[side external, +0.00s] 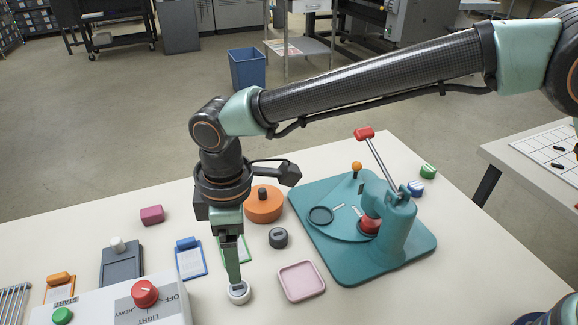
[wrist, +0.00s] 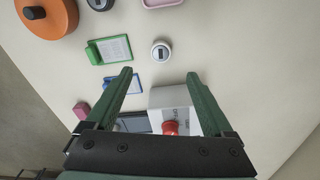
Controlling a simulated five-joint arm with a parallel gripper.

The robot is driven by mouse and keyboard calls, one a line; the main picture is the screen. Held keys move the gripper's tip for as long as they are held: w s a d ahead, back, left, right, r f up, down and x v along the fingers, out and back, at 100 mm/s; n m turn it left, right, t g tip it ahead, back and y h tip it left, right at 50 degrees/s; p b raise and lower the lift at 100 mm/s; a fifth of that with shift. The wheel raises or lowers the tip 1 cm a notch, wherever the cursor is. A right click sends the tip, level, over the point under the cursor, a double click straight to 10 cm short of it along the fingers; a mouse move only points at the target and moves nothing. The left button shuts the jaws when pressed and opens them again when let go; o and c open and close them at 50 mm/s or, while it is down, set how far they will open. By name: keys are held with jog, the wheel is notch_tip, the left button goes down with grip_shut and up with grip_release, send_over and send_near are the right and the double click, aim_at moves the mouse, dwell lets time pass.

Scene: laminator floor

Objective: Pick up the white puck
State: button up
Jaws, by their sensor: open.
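The white puck (side external: 238,294), round with a dark mark on top, lies flat on the cream table near the front. In the wrist view the puck (wrist: 161,56) is just beyond the fingertips, in line with the gap between them. My gripper (side external: 234,282) points down at the puck, its tips appearing at or just behind it in the side view. In the wrist view my gripper (wrist: 158,73) is open with nothing between its fingers. I cannot tell exactly how high the tips are above the table.
A pink tray (side external: 301,281) is right of the puck, and a dark puck (side external: 278,238) lies behind it. A control box with a red button (side external: 145,293) stands at left. A green clipboard (wrist: 114,48), an orange round thing (side external: 263,207) and a teal press (side external: 345,260) are nearby.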

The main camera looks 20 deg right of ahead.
aim_at(240, 288)
jog(key=f, duration=1.1)
jog(key=shift+a+f, duration=0.15)
jog(key=shift+a, duration=0.05)
jog(key=shift+w, duration=0.1)
grip_shut()
